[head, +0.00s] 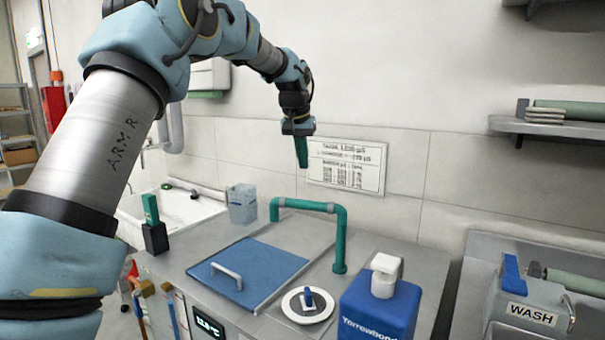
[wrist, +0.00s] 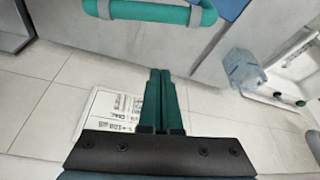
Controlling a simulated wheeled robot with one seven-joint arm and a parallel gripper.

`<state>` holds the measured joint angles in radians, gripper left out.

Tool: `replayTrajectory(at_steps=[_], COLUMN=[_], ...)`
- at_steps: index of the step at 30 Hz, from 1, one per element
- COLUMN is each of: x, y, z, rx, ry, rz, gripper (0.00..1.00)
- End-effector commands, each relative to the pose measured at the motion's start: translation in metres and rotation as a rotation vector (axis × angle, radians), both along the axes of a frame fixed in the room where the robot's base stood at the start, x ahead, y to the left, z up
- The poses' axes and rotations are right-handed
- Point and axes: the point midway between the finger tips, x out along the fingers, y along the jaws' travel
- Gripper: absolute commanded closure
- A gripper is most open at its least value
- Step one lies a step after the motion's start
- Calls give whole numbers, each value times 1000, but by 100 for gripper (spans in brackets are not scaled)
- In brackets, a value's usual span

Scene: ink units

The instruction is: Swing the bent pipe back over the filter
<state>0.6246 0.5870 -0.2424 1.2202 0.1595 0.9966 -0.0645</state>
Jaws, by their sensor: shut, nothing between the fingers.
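The bent pipe (head: 341,240) is green with a pale grey sleeve on its level run. It rises from the worktop right of the blue lid, and its arm reaches left, its short down-turned end hanging behind the lid. The pipe's level run also shows at the top of the wrist view (wrist: 150,12). A round white dish with a dark middle and a small blue knob, perhaps the filter (head: 291,306), lies in front of the pipe's foot; the pipe's end is not over it. My gripper (head: 302,164) is shut and empty, fingers down, above and behind the pipe, apart from it.
A blue lid (head: 240,291) with a pale handle covers the worktop's middle. A blue bottle (head: 375,308) with a white cap stands right of the dish. A clear container (head: 242,204) stands at the back. The wall with its notice (head: 346,166) is close behind my gripper.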

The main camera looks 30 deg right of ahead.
Motion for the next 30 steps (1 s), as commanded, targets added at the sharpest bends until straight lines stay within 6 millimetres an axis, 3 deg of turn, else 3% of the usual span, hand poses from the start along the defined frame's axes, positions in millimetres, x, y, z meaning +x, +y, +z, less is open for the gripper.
replayTrajectory(at_steps=[13,21,30], x=[21,0,-7], y=[-22,0,7], z=[-82,-87,-91], rx=[3,2,1], ry=[4,1,1], rz=[0,-1,0], gripper=[100,100,100])
